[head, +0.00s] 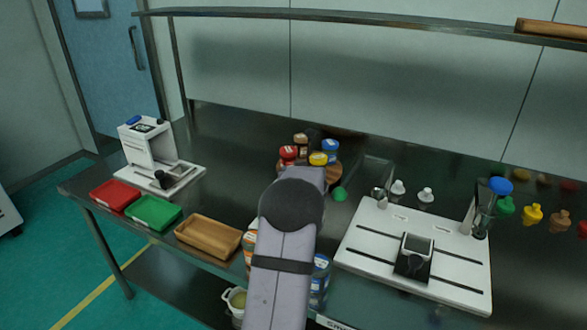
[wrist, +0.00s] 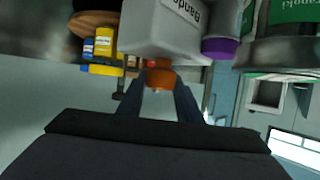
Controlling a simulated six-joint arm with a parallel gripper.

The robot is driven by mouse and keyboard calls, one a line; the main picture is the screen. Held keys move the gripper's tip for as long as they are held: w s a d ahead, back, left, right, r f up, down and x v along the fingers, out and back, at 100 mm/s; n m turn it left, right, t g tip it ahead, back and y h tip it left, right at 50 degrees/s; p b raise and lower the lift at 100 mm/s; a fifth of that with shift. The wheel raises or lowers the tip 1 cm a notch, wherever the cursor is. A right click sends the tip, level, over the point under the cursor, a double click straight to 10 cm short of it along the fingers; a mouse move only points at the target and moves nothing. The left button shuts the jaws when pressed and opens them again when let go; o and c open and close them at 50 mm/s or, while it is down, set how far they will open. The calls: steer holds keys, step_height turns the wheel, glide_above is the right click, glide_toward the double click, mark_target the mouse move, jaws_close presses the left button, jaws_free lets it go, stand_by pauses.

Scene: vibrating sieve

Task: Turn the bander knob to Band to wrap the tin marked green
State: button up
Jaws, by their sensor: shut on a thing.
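In the wrist view, a pale grey box lettered "Bander" (wrist: 150,35) hangs at the top, seen upside down. An orange knob (wrist: 160,75) sticks out from it. My gripper (wrist: 158,88) is shut on the knob, with one dark finger on each side. Which setting the knob points to cannot be read. A tin with a green label (wrist: 292,12) shows at the top right, beside the box and only partly in frame. In the head view my arm hides my gripper, the bander and the knob.
In the head view, red (head: 115,196), green (head: 154,212) and wooden (head: 208,236) trays line the left front edge. A round stand of colourful jars (head: 318,159) is behind my arm. A white slotted board (head: 365,235) is at right.

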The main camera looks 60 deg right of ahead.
steer(key=shift+f, duration=0.15)
steer(key=o, duration=1)
steer(key=shift+s+a+r, duration=0.1)
steer(key=shift+r, duration=0.1)
steer(key=shift+v, duration=3.55)
